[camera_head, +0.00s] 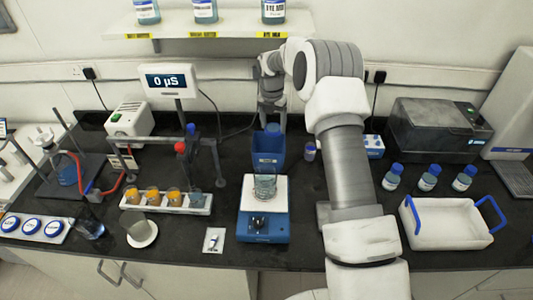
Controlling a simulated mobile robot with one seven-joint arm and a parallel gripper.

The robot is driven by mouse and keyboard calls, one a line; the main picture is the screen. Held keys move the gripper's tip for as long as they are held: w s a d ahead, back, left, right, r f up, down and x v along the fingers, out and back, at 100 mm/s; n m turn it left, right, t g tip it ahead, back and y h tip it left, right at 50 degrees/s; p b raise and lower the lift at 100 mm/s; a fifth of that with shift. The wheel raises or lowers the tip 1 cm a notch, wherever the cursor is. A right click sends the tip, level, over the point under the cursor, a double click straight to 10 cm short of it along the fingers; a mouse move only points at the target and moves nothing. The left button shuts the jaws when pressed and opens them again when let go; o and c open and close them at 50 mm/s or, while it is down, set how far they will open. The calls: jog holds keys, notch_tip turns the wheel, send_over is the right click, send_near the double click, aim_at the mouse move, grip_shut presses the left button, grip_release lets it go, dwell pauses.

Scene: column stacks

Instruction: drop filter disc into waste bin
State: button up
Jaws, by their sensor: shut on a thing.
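The waste bin appears to be the blue open box (268,152) with a pale label on its front, standing behind the blue and white hotplate. My gripper (271,117) points down over the bin at its back side, fingertips close to the rim height in the picture. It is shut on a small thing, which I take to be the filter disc. The disc cannot be made out clearly at this size. A small blue patch shows just under the fingertips; I cannot tell whether it is part of the bin.
A glass beaker sits on the hotplate (264,227) in front of the bin. A tube rack (165,205) and a stand are to the left. Blue-capped bottles (429,178) and a white tray (446,236) are to the right. My arm crosses the bench right of the bin.

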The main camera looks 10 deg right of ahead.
notch_tip(320, 180, down, 6)
jog(key=b, duration=0.3)
jog(key=shift+r, duration=0.2)
jog(key=o, duration=1.3)
jog(key=shift+r, duration=0.15)
jog(key=r, duration=0.3)
jog(key=r+b, duration=0.1)
jog(key=r, duration=0.3)
jog(key=s+r+b, duration=0.1)
jog(key=r, duration=0.3)
jog(key=shift+s+a, duration=0.1)
jog(key=shift+a, duration=0.3)
jog(key=shift+r, duration=0.35)
